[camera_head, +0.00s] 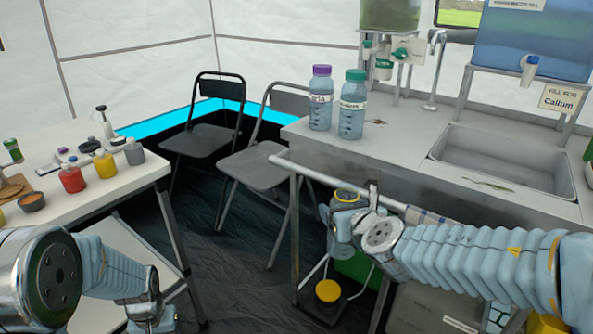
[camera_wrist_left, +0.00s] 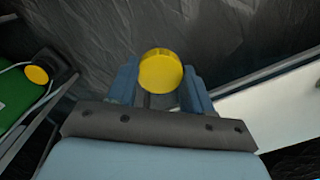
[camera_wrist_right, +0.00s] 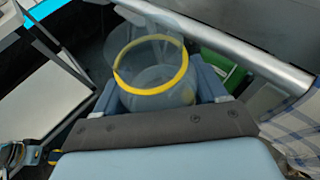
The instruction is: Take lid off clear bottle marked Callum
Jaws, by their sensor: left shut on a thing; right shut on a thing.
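A clear bottle (camera_head: 343,223) with a yellow ring near its top is in my right gripper, beside the counter's front edge. In the right wrist view the bottle (camera_wrist_right: 158,98) sits between the fingers of my right gripper (camera_wrist_right: 155,88), and its top looks open. No name is readable on it. My left gripper (camera_wrist_left: 160,80) is shut on a round yellow lid (camera_wrist_left: 160,68), apart from the bottle. In the head view the left gripper (camera_head: 152,325) is low at the bottom edge and its lid is hard to make out.
A purple-lidded bottle (camera_head: 320,97) and a green-lidded bottle (camera_head: 352,104) stand on the counter by the sink (camera_head: 505,160). A sign (camera_head: 561,99) reads "Fill for Callum". A rail (camera_head: 335,183) runs along the counter front. A table (camera_head: 120,185) with jars stands left. A yellow disc (camera_head: 328,291) sits low below the bottle.

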